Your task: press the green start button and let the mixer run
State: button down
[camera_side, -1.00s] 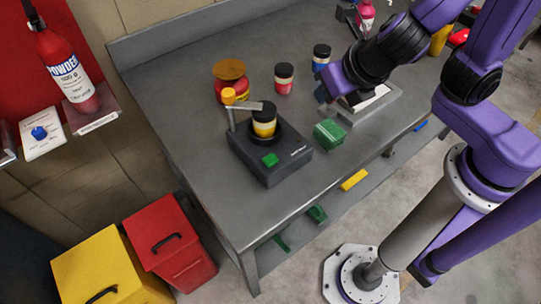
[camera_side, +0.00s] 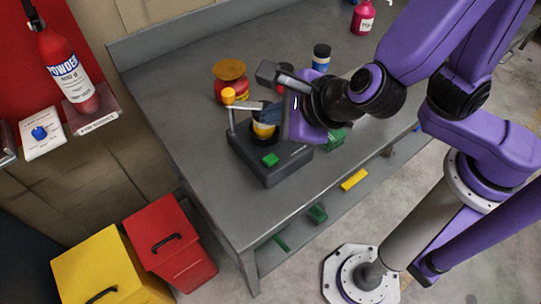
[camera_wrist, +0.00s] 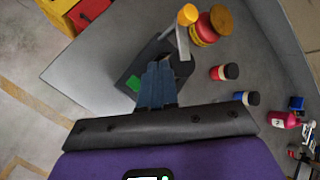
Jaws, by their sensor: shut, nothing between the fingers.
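The dark mixer base (camera_side: 283,165) stands on the grey workbench, and it also shows in the wrist view (camera_wrist: 125,72). Its green start button (camera_side: 270,160) is on the front of the top face. The button appears just left of my fingers in the wrist view (camera_wrist: 133,83). A jar with a yellow band (camera_side: 263,131) sits in the mixer under the clamp arm, which has a yellow knob (camera_side: 229,95). My gripper (camera_side: 268,112) is shut and empty, above and behind the button, beside the jar. Its fingers (camera_wrist: 155,70) partly hide the mixer. Whether they touch the jar I cannot tell.
A red tub with an orange lid (camera_side: 230,82) stands behind the mixer. A blue jar (camera_side: 321,57) and a pink bottle (camera_side: 363,17) stand farther back. A green block (camera_side: 337,138) lies right of the mixer, partly hidden by my wrist. The bench's front left is clear.

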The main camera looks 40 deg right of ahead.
aim_at(274, 162)
jog(key=shift+f, duration=4.35)
jog(key=shift+f, duration=0.15)
jog(key=shift+f, duration=0.3)
jog(key=shift+f, duration=0.45)
jog(key=shift+r, duration=0.9)
jog(key=shift+r, duration=2.5)
